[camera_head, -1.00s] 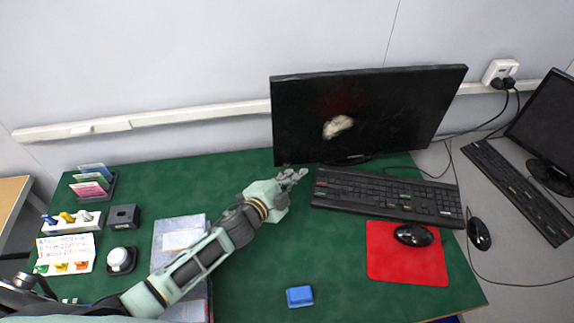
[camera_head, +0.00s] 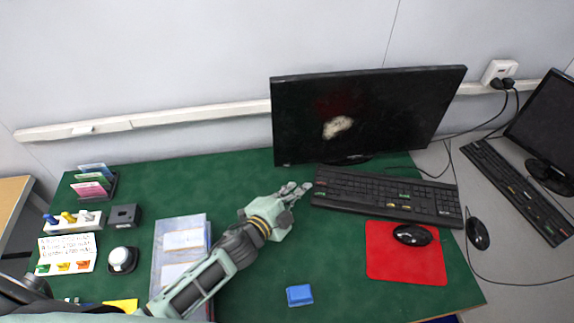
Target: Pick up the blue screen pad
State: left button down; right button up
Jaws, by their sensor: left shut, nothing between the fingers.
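The blue screen pad (camera_head: 299,295) is a small blue block lying on the green desk mat (camera_head: 345,270), near the front middle. My left gripper (camera_head: 297,189) is above the mat, just left of the keyboard. It is well behind the pad in the picture and apart from it. The gripper is shut and empty. My left arm comes in from the lower left and covers part of the tray with the pouch cells (camera_head: 184,238). My right gripper is not in view.
A black keyboard (camera_head: 385,196) and a monitor (camera_head: 365,112) stand behind. A mouse (camera_head: 412,235) sits on a red mouse pad (camera_head: 405,268) at right. Card holders, a label board (camera_head: 67,252) and small black items stand at left. The mat around the blue pad is clear.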

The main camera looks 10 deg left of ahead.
aim_at(301, 295)
jog(key=k+l, duration=0.3)
jog(key=k, duration=0.15)
jog(key=k+l, duration=0.3)
jog(key=k, duration=0.15)
jog(key=k+l, duration=0.25)
jog(key=k, duration=0.25)
